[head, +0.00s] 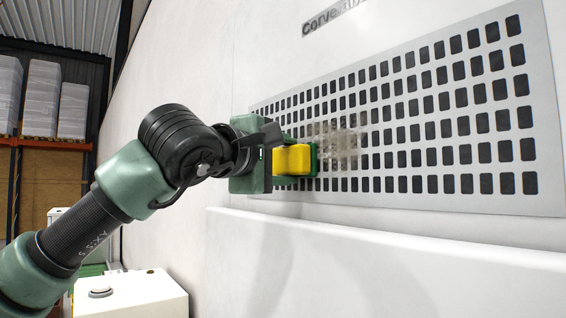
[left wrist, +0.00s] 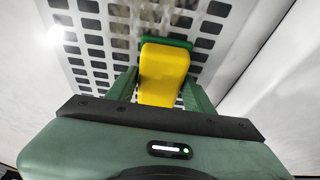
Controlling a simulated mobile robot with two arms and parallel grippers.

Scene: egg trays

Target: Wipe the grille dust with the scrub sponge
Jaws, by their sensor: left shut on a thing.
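The scrub sponge (head: 293,159) is yellow with a green scrub face, and it is held in my left gripper (head: 283,160). The gripper is shut on it. In the left wrist view the sponge (left wrist: 163,74) sits between the two green fingers of the gripper (left wrist: 163,88), its green face toward the grille. The grille (head: 440,120) is a pale panel with rows of dark slots on a white wall. A brownish dust patch (head: 343,145) lies on the grille just right of the sponge. The sponge is at or very near the grille; contact is unclear. My right gripper does not show.
A white ledge (head: 400,245) juts out below the grille. A white box with a round knob (head: 130,295) stands at the lower left. Shelving with wrapped stacks (head: 40,98) is far off at the left. The grille's right part is unobstructed.

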